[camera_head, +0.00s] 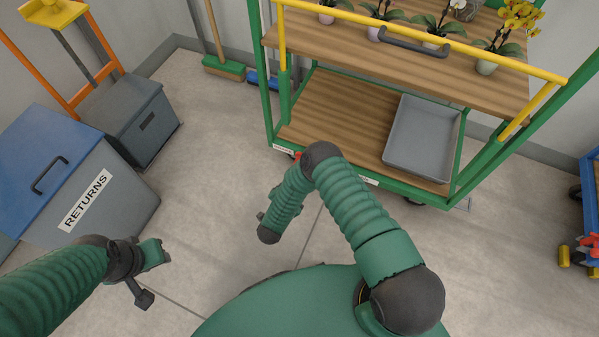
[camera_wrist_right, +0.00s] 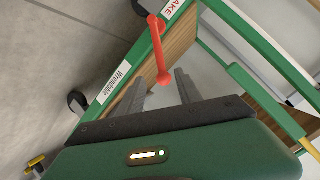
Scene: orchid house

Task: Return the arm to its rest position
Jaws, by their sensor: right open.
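My right arm is bent in the head view, its dark elbow in front of the green cart's lower edge. The right gripper, mostly hidden by the forearm in the head view, shows in the right wrist view (camera_wrist_right: 160,80), its two dark fingers apart with nothing held. A red lever (camera_wrist_right: 158,50) on the cart's edge appears between the fingertips in that view, with no visible grip on it. My left gripper (camera_head: 154,254) is at the lower left, over the floor beside the returns bin; its fingers are too unclear to judge.
The green cart (camera_head: 268,90) has wooden shelves, potted orchids (camera_head: 437,30) above and a grey tray (camera_head: 425,135) below. A blue-lidded returns bin (camera_head: 110,205) and a grey box (camera_head: 130,118) stand left. A blue cart (camera_head: 589,190) is at far right. Floor between is clear.

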